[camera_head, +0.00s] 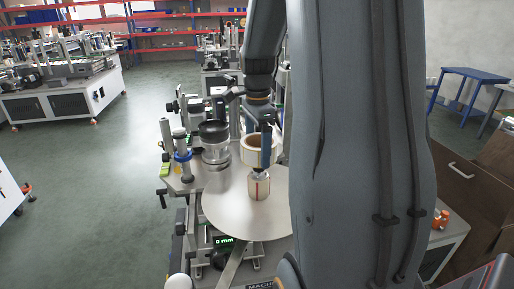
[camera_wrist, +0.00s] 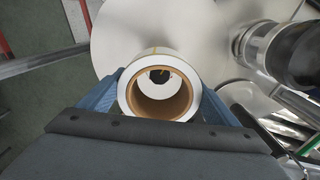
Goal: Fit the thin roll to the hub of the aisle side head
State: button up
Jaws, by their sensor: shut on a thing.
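A white roll with a brown core (camera_head: 247,150) is held between the blue fingers of my gripper (camera_head: 262,150), above a round metal plate (camera_head: 225,205). A pale upright hub (camera_head: 259,187) with a red mark stands on that plate, below the roll and apart from it in the head view. In the wrist view the roll (camera_wrist: 128,97) sits between both fingers (camera_wrist: 160,92). Through its core I see a pale round top with a dark centre, which looks like the hub (camera_wrist: 147,80). One finger is mostly hidden in the head view.
A clear cylinder with a black top (camera_head: 215,145) stands left of the roll, near a post with a blue collar (camera_head: 182,150). A green display (camera_head: 224,241) is at the front. A brown cabinet (camera_head: 465,180) stands at the right.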

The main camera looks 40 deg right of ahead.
jog(key=shift+f+b, duration=3.4)
jog(key=shift+f, duration=3.65)
jog(key=o, duration=1.1)
jog(key=shift+r, duration=0.1)
jog(key=shift+r+b, duration=0.85)
jog(key=shift+r, duration=2.95)
